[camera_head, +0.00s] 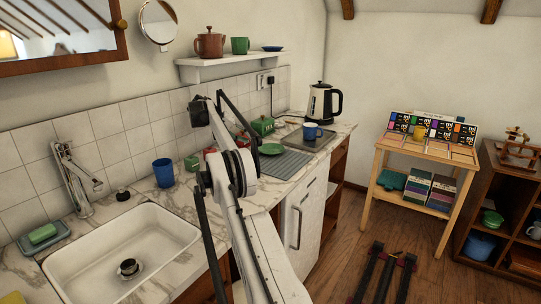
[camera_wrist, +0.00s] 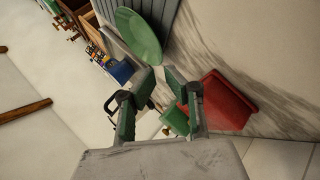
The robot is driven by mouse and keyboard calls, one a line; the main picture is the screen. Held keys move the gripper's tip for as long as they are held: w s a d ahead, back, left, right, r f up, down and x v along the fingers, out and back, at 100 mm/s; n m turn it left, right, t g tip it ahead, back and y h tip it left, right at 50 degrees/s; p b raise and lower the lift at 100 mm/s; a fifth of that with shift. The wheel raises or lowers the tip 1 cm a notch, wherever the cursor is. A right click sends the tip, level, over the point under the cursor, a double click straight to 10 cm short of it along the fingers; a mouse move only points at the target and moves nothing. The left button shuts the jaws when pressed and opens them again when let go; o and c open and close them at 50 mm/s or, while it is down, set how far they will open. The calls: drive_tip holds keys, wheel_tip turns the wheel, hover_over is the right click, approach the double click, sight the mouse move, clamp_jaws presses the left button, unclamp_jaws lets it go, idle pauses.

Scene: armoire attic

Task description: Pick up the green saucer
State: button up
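The green saucer (camera_head: 270,148) lies on the grey ribbed mat (camera_head: 284,165) on the marble counter. In the wrist view the green saucer (camera_wrist: 138,36) shows near the top, beyond my fingertips. My gripper (camera_wrist: 160,78) is open, with nothing between its two fingers. The left fingertip appears close to the saucer's lower edge in that view; I cannot tell if it touches. In the head view my fingers are hard to make out among the arm parts.
A red container (camera_wrist: 226,100) and a green item (camera_wrist: 176,119) are close to the fingers. A blue mug (camera_head: 312,131) and kettle (camera_head: 324,103) stand farther along the counter. A wall shelf (camera_head: 228,62) hangs above. The sink (camera_head: 125,250) is at lower left.

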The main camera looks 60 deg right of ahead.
sight(264, 148)
drive_tip(key=shift+b+x, duration=1)
drive_tip(key=shift+x, duration=2.95)
drive_tip(key=shift+r, duration=0.1)
clamp_jaws()
drive_tip(key=shift+r, duration=0.1)
